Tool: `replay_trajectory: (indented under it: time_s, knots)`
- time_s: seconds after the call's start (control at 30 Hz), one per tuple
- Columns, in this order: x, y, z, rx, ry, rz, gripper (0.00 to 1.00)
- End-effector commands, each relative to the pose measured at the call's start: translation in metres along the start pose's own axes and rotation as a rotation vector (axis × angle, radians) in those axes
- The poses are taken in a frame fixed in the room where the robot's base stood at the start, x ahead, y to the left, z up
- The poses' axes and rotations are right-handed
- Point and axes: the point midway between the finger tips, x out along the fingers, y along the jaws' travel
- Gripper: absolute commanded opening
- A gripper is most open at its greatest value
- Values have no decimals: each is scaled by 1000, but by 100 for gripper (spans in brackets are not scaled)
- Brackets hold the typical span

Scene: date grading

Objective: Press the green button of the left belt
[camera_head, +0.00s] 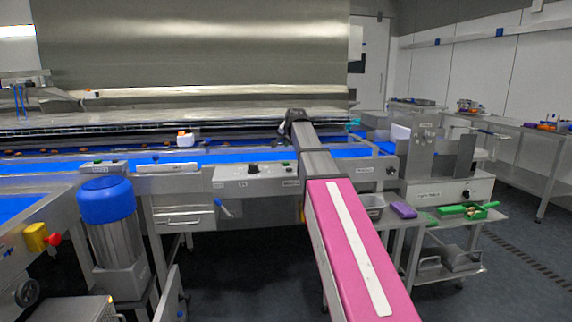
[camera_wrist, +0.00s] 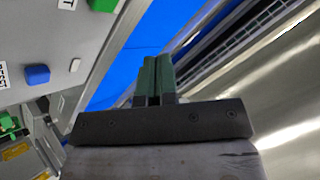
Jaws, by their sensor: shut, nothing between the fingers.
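In the wrist view, a green button (camera_wrist: 103,4) stands on a grey panel, cut by the top edge; a label ending in "T" is beside it. My gripper (camera_wrist: 156,62) is shut and empty, its green fingertips together in front of a blue belt (camera_wrist: 135,50). The fingers are to the right of the button and apart from it in the picture. In the head view, my gripper (camera_head: 295,118) is above the belt line, its fingertips not clear. A small control box (camera_head: 103,167) with a green spot sits at the left belt side. I cannot tell which belt the wrist view's button serves.
A blue button (camera_wrist: 37,75) is on the same panel in the wrist view. In the head view, a control panel (camera_head: 255,178) with a dark knob is left of my arm. A blue-capped motor (camera_head: 107,200) stands front left.

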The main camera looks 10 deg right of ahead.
Motion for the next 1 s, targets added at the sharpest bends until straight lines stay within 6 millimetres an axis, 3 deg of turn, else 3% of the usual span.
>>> replay_trajectory:
  time_s: [0.4, 1.0]
  knots:
    - [31, 23, 23, 0, -1, 0, 0]
    - [36, 26, 26, 0, 1, 0, 0]
